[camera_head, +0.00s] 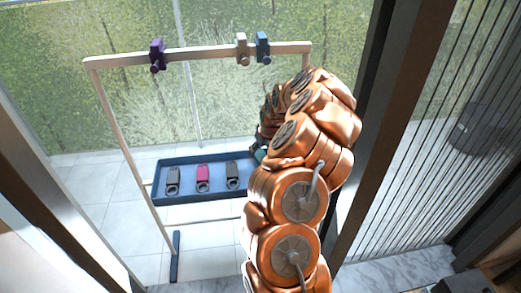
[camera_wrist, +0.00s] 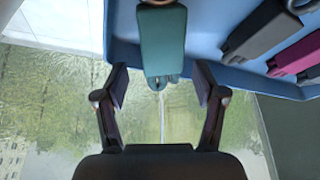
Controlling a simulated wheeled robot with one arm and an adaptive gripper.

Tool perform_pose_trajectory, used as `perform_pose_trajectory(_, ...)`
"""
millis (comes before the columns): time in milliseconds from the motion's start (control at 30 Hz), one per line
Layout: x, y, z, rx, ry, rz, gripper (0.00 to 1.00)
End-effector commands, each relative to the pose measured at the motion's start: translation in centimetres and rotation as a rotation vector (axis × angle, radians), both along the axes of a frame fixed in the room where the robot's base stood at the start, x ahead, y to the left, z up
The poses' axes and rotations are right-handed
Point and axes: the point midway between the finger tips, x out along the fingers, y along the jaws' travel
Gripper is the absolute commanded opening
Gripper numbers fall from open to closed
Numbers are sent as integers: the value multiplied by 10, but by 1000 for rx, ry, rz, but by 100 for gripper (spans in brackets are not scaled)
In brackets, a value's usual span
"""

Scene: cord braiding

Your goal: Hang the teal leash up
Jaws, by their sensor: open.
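The teal leash (camera_wrist: 163,40) is in the upper middle of the wrist view, at the blue tray's edge, with its narrow end pointing down in the picture. My gripper (camera_wrist: 162,84) is open, with one finger to each side of the leash's lower end and clear gaps between. In the head view only a small teal patch (camera_head: 258,154) shows beside my arm at the tray's right end. My arm hides the rest of the leash and the gripper there.
The blue tray (camera_head: 203,197) also holds a grey leash (camera_head: 173,180), a magenta leash (camera_head: 203,178) and a dark grey leash (camera_head: 232,175). Above, the wooden rack's bar (camera_head: 200,53) carries purple (camera_head: 157,55), beige (camera_head: 242,48) and navy (camera_head: 262,47) pieces. Bare bar lies between purple and beige.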

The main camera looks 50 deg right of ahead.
Motion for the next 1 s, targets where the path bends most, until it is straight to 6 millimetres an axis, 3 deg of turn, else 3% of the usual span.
perform_pose_trajectory(267, 0, 0, 2, 0, 0, 0, 70)
perform_pose_trajectory(533, -2, 0, 20, -1, -4, -1, 70)
perform_pose_trajectory(1000, -27, 6, 81, -2, -3, -2, 70)
